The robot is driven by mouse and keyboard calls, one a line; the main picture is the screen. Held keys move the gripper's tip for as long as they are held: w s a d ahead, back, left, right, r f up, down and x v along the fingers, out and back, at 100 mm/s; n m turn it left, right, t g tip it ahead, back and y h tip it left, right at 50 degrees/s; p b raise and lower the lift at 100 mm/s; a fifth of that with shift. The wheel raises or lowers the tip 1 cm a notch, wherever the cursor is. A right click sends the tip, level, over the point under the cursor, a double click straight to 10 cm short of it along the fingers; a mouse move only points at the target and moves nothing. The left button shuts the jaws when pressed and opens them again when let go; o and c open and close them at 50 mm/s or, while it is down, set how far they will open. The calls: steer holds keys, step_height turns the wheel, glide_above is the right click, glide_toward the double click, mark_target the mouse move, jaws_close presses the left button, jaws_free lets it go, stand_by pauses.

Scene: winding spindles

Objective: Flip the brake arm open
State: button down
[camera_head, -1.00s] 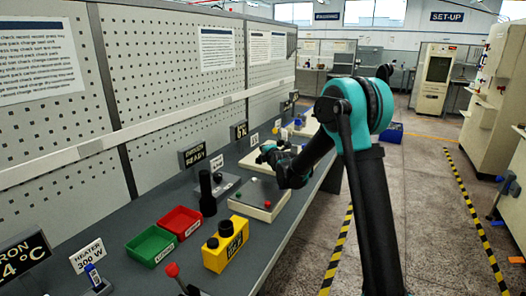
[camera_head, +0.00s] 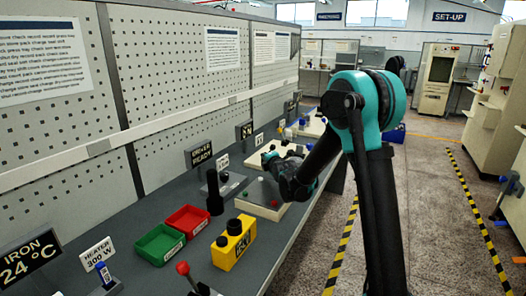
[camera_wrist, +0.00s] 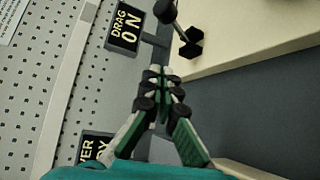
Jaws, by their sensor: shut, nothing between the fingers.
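A short grey rod with a black knob and a black hexagonal foot (camera_wrist: 188,44) shows at the top of the wrist view, at the edge of a cream base (camera_wrist: 240,35). It looks like the brake arm, but I cannot be sure. My gripper (camera_wrist: 161,74) is shut and empty, its fingertips together just below and left of this part, apart from it in the picture. A black sign reading DRAG 0 N (camera_wrist: 126,27) stands to the left. In the head view my arm hides most of the gripper's surroundings, and the brake arm cannot be made out there.
On the grey bench are a green bin (camera_head: 160,245), a red bin (camera_head: 187,220), a yellow box with black knobs (camera_head: 234,243) and a black post (camera_head: 214,193). A perforated panel (camera_head: 180,90) lines the back. The aisle floor to the right is open.

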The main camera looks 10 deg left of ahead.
steer(key=shift+s+d+f, duration=0.25)
steer(key=shift+s+f, duration=0.1)
steer(key=shift+s, duration=0.35)
steer(key=shift+s+d+f, duration=0.2)
steer(key=shift+s+f, duration=0.1)
steer(key=shift+s, duration=0.35)
